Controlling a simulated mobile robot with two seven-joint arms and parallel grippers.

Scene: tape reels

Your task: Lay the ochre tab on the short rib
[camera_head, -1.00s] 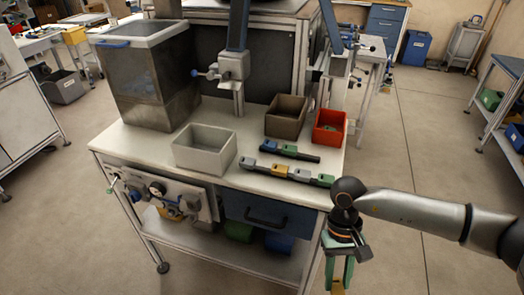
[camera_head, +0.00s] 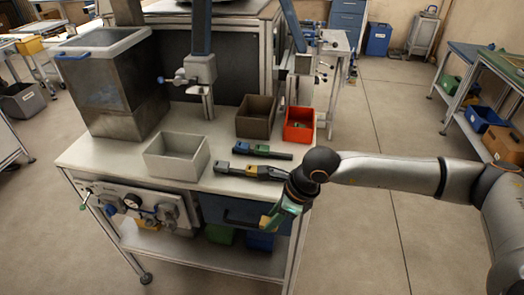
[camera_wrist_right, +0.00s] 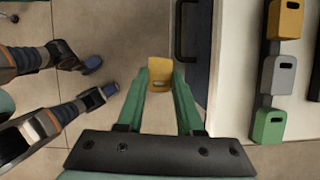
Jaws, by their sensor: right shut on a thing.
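The ochre tab (camera_head: 266,221) is between the green fingers of my right gripper (camera_head: 272,217), off the table's front edge. The right wrist view shows the same ochre tab (camera_wrist_right: 159,73) pinched at the fingertips (camera_wrist_right: 159,80), over the floor beside the table. The short rib (camera_head: 281,155) lies farther back on the table, with a blue tab (camera_head: 241,148) and a green tab (camera_head: 262,149) on it and a bare dark stretch at its right.
A longer rib with blue (camera_head: 223,167), ochre (camera_head: 250,170) and grey tabs lies in front; my wrist hides its right end. A green tab (camera_wrist_right: 270,125) shows there in the wrist view. A white bin (camera_head: 176,168), brown bin (camera_head: 256,130) and red bin (camera_head: 299,137) stand around.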

